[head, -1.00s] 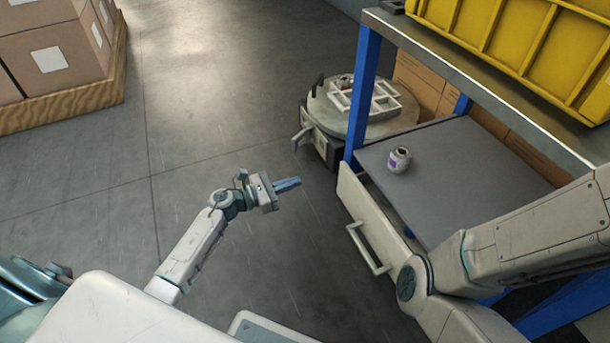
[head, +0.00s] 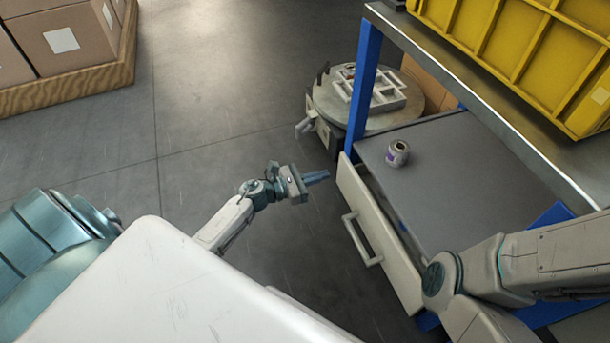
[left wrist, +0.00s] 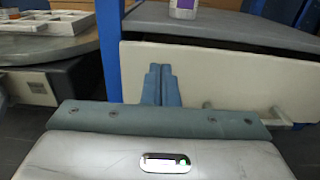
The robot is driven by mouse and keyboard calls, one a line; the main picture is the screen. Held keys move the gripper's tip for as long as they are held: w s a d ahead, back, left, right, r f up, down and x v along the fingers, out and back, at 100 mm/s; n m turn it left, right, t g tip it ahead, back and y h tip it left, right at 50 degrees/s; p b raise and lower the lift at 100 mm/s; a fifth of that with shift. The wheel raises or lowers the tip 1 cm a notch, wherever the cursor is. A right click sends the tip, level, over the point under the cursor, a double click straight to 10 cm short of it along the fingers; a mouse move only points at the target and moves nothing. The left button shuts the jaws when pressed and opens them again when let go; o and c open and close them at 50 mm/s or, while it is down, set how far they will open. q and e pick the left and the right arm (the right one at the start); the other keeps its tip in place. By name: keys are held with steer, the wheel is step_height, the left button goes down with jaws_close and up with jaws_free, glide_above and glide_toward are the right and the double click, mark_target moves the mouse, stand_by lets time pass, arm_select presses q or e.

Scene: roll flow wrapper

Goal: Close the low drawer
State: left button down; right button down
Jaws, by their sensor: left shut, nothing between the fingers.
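The low drawer (head: 385,243) has a cream front with a bar handle (head: 358,243) and sits under the grey shelf, partly pulled out, with a dark gap behind its front. My left gripper (head: 318,177) is shut and empty, just short of the drawer front near its far end. In the left wrist view its fingers (left wrist: 161,84) are together and overlap the cream front (left wrist: 225,78); I cannot tell whether they touch it. The handle is partly hidden there at the lower right. My right arm crosses the lower right of the head view, and its gripper is out of sight.
A small roll with a purple label (head: 397,153) stands on the grey shelf (head: 450,160). A blue post (head: 362,85) and a round table with a white tray (head: 372,92) are beyond the left gripper. A yellow bin (head: 510,50) is above. Boxes stand far left; open floor lies between.

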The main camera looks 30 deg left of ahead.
mark_target(348, 168)
arm_select(q)
steer(key=x, duration=0.6)
